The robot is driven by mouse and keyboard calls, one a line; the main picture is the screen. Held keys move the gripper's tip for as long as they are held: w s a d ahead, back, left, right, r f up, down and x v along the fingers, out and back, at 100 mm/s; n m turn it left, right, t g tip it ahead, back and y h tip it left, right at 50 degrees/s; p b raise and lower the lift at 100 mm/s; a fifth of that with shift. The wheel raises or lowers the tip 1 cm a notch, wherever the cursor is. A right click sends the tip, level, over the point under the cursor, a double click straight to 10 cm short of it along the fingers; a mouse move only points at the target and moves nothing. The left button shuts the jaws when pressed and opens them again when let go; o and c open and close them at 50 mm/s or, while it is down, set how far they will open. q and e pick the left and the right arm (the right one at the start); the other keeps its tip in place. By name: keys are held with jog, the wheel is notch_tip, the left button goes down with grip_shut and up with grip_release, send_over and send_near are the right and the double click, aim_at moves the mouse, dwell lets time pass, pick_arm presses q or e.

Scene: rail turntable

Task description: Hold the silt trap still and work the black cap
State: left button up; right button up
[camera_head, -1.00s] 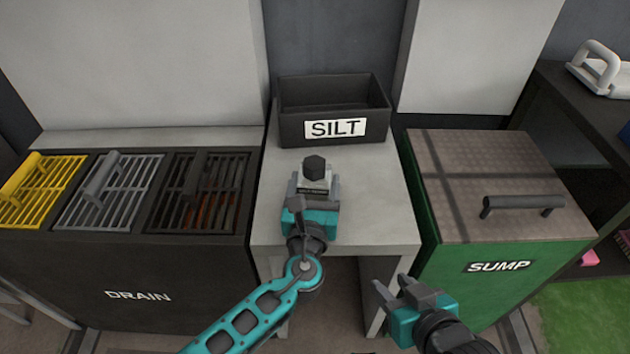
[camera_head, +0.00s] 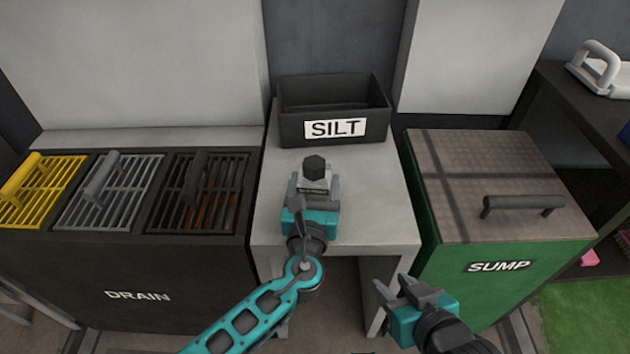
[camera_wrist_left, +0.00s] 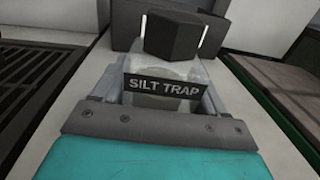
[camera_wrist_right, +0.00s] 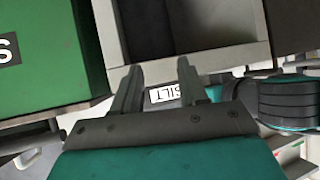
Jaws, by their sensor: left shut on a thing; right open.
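The silt trap (camera_head: 315,182) is a pale, translucent body with a dark "SILT TRAP" label, upright on the grey table. Its black cap (camera_head: 314,166) is a faceted block on top. In the left wrist view the cap (camera_wrist_left: 173,38) sits on the trap (camera_wrist_left: 165,90). My left gripper (camera_head: 314,190) is shut on the trap's body, one finger on each side, below the cap. My right gripper (camera_head: 393,287) is open and empty, low at the table's front right corner, well apart from the trap. Its spread fingers show in the right wrist view (camera_wrist_right: 158,85).
A dark open bin marked SILT (camera_head: 290,128) stands behind the trap on the grey table (camera_head: 375,205). The black DRAIN unit (camera_head: 60,270) with several grates is on the left. The green SUMP box (camera_head: 450,255) with a handled lid (camera_head: 500,165) is on the right.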

aim_at(319, 165)
jog(key=shift+o, duration=0.3)
